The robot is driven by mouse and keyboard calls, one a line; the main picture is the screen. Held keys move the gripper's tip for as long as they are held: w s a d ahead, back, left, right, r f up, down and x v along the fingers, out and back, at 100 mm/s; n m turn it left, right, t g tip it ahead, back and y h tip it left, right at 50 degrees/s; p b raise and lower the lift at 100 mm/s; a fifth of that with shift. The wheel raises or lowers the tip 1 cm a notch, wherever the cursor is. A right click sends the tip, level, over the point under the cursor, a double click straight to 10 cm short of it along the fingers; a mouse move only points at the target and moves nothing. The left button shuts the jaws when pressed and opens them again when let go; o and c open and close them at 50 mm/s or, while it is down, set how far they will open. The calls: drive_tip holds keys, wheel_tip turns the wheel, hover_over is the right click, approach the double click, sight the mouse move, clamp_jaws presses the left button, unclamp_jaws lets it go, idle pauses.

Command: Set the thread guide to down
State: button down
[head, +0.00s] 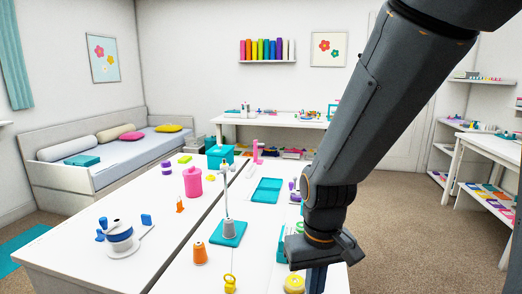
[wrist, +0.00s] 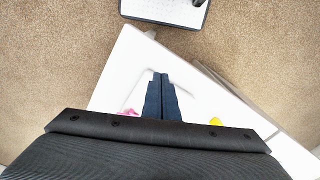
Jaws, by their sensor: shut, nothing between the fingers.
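A thread stand (head: 228,232) with a teal base stands on the white table in the head view. A grey thread cone sits on the base, and a thin white pole rises behind it. A small pale piece at the pole's top (head: 224,166) may be the thread guide; its setting is too small to tell. My gripper (head: 317,281) points down at the table's right front, apart from the stand and to its right. In the wrist view my gripper (wrist: 160,76) has its dark blue fingers together, with nothing between them. The stand does not show clearly there.
A teal box (head: 220,156) is at the back. Carpet lies open at the right.

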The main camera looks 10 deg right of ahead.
drive_tip(key=w+a+r+n+t+y+p, duration=0.1)
drive_tip(key=w+a+r+n+p, duration=0.25)
drive_tip(key=w+r, duration=0.7)
drive_tip(key=w+a+r+n+t+p, duration=0.1)
drive_tip(key=w+a+r+n+p, duration=0.3)
drive_tip(key=w+r, duration=0.65)
drive_tip(key=w+a+r+n+t+y+p, duration=0.1)
drive_tip(key=w+a+r+n+p, duration=0.3)
drive_tip(key=w+r, duration=0.65)
drive_tip(key=w+a+f+n+p, duration=0.1)
drive_tip(key=w+f, duration=0.4)
drive_tip(key=f, duration=0.8)
drive_tip(key=shift+w+a+p, duration=0.15)
drive_tip(key=shift+a+p, duration=0.4)
drive_tip(key=shift+p, duration=0.75)
wheel_tip(320, 180, down, 13)
drive_tip(key=b, duration=0.8)
drive_tip(key=shift+r, duration=0.1)
